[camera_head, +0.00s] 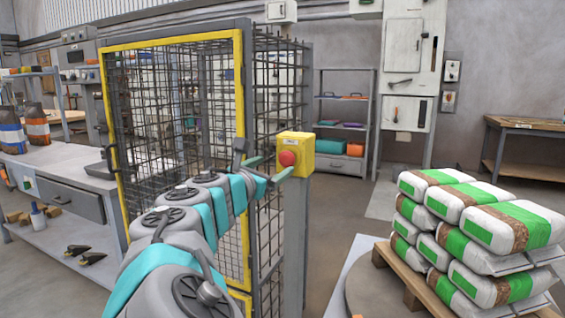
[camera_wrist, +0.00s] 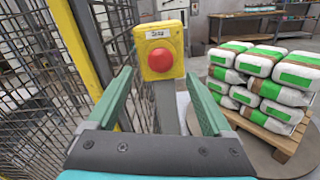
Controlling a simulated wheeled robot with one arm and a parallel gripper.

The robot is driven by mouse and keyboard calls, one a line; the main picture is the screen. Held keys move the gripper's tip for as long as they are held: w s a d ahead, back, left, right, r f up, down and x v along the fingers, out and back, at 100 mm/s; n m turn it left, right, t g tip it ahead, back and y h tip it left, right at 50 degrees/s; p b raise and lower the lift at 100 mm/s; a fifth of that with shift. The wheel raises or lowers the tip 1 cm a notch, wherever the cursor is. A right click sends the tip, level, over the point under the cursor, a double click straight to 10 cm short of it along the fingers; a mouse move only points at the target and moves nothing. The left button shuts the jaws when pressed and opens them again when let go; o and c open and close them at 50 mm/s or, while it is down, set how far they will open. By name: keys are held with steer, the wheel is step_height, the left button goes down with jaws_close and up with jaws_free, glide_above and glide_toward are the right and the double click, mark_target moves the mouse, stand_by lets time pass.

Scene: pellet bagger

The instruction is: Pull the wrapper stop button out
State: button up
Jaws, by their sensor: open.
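The wrapper stop button is a red round knob (camera_head: 288,158) on a yellow box (camera_head: 301,143) on top of a grey post, in the middle of the head view. In the wrist view the red knob (camera_wrist: 160,61) faces me, with a small label on the yellow box (camera_wrist: 142,74) above it. My gripper (camera_head: 268,166) is open in front of the button. In the wrist view its two green fingers (camera_wrist: 158,90) point toward the box, one on each side and below the knob. They appear apart from the knob, and nothing is between them.
A wire mesh cage with a yellow-framed door (camera_head: 243,105) stands left of the post. A pallet (camera_head: 413,285) stacked with white and green bags (camera_head: 520,222) stands on a round turntable at the right. A workbench (camera_head: 75,180) is at the far left.

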mark_target(286, 158)
steer(key=x, duration=0.6)
steer(key=shift+w+d, duration=0.1)
steer(key=shift+w, duration=0.15)
jaws_close()
stand_by(0.4)
stand_by(0.4)
